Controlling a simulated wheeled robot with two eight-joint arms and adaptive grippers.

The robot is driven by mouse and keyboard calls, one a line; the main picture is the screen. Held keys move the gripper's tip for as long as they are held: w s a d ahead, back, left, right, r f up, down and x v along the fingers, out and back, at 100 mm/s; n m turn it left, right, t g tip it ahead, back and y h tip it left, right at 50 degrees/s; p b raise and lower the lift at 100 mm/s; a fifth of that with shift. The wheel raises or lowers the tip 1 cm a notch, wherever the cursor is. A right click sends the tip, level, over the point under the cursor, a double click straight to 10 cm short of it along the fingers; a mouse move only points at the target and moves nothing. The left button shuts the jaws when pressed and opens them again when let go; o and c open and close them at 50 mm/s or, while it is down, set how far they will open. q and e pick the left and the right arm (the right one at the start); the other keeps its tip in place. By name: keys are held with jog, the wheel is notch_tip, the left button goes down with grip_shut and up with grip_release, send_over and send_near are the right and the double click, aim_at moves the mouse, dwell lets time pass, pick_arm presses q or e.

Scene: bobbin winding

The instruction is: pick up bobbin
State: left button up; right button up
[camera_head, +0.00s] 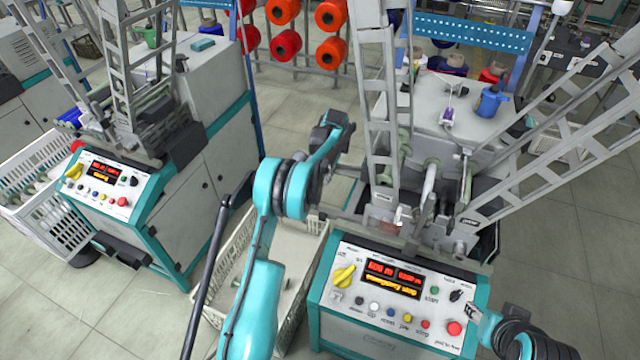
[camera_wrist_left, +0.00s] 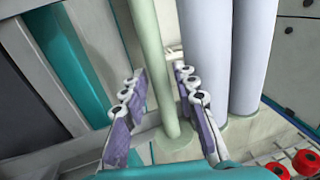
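A pale green, slim bobbin (camera_wrist_left: 152,60) with a round flanged end stands between the fingers of my left gripper (camera_wrist_left: 160,78) in the left wrist view. The fingers are apart on either side of it, with no clear contact seen. In the head view, my left arm reaches to the left side of the winding machine (camera_head: 400,300); its fingers cannot be made out there. A pale green bobbin-like part (camera_head: 388,172) shows behind the machine's lattice. My right gripper (camera_head: 472,312) is by the panel's lower right; its opening is unclear.
Pale lavender cylinders (camera_wrist_left: 201,55) stand close beside the green bobbin. A white crate (camera_head: 240,262) is on the floor left of the machine. Lattice arms (camera_head: 373,100) rise near my left wrist. A blue jug (camera_head: 491,101) sits on the machine top. A second machine (camera_head: 190,190) stands left.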

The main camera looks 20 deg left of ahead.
pick_arm(q)
jog(key=shift+r, duration=0.15)
grip_shut()
jog(key=shift+r, duration=0.1)
